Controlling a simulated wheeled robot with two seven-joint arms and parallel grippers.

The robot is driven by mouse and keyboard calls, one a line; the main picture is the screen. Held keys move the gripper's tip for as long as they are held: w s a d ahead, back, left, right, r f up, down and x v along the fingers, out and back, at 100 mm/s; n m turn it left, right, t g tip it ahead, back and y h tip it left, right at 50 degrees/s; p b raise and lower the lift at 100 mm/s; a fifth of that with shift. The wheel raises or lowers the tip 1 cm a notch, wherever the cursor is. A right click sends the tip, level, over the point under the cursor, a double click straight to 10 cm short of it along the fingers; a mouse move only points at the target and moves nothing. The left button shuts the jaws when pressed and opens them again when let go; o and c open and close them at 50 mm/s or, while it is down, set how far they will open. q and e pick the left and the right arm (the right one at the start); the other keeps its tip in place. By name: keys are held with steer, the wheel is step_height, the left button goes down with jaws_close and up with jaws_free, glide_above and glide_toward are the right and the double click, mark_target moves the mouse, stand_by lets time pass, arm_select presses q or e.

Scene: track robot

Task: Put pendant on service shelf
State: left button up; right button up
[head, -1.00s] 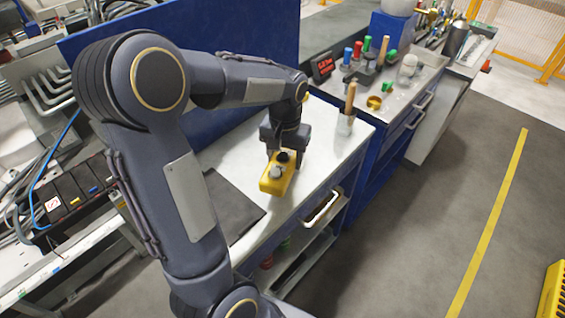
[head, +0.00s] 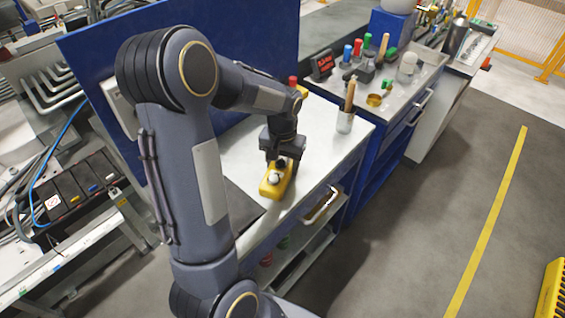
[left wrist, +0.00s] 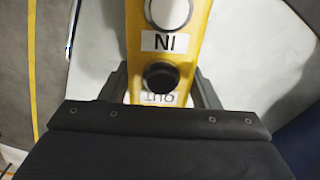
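The pendant (head: 270,190) is a yellow box with a white and a black button, over the white bench top (head: 240,142) near its front edge in the head view. My left gripper (head: 281,164) points down at it with a finger on each side and looks shut on it. In the left wrist view the pendant (left wrist: 190,55) lies between the fingers, its labels upside down. I cannot tell whether it touches the bench top. An open lower shelf (head: 297,268) under the bench holds red and green items; I cannot tell if it is the service shelf. My right gripper is not in view.
A cup with a wooden-handled tool (head: 345,121) stands on the bench to the right. A dark mat (head: 243,208) lies left of the pendant. A blue panel (head: 245,50) rises behind.

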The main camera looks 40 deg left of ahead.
arm_select(q)
steer(key=o, duration=0.5)
steer(key=shift+c, duration=0.2)
step_height(320, 180, up, 11)
steer(key=s+d+m+t+h, duration=0.1)
steer(key=s+d+t+h, duration=0.1)
steer(key=s+d, duration=0.5)
steer(key=s+d+r+m+t+h, duration=0.1)
steer(key=s+d+t, duration=0.2)
steer(key=s+d, duration=0.3)
steer(key=s, duration=0.5)
steer(key=shift+s+d+t+h, duration=0.25)
steer(key=shift+d+t+h, duration=0.05)
steer(key=shift+d+h, duration=0.1)
steer(key=shift+r, duration=0.1)
